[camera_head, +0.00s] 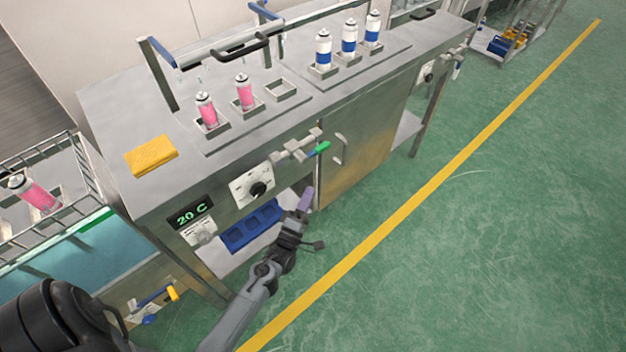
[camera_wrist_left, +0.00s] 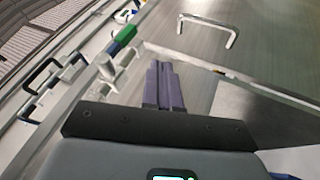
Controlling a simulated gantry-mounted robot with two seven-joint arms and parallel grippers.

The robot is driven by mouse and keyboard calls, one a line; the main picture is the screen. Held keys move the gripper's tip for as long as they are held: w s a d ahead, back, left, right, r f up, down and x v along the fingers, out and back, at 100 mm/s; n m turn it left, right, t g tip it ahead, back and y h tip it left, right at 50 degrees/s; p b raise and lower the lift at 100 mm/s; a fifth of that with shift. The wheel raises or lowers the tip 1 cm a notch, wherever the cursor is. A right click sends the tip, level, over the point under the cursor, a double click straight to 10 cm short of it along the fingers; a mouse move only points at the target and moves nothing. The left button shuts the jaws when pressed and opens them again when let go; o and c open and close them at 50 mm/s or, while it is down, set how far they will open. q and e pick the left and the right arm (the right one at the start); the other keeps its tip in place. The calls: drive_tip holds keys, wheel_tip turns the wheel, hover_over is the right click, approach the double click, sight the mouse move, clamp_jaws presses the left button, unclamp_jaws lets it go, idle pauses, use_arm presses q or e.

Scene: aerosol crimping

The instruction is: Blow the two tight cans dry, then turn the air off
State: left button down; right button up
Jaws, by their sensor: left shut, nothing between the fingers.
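Two pink cans with pale tops, the left one (camera_head: 207,111) and the right one (camera_head: 244,92), stand upright in square holders on the bench, beside an empty holder (camera_head: 281,89). A blow bar with a dark handle (camera_head: 240,47) spans above them on posts. A valve with a green lever (camera_head: 318,149) sits on the bench front and also shows in the left wrist view (camera_wrist_left: 126,34). My left gripper (camera_head: 306,199) is shut and empty, below the green lever and apart from it. Its purple fingers (camera_wrist_left: 164,85) lie together in the left wrist view. My right gripper is not in view.
Several white-and-blue cans (camera_head: 349,39) stand at the bench's right. A dial (camera_head: 258,188), a "20 C" display (camera_head: 189,213) and a cabinet handle (camera_head: 339,149) are on the front. A yellow cloth (camera_head: 151,156) lies at left. A wire basket holds another pink can (camera_head: 36,194).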

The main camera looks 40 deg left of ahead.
use_arm(q)
drive_tip(key=shift+v, duration=0.75)
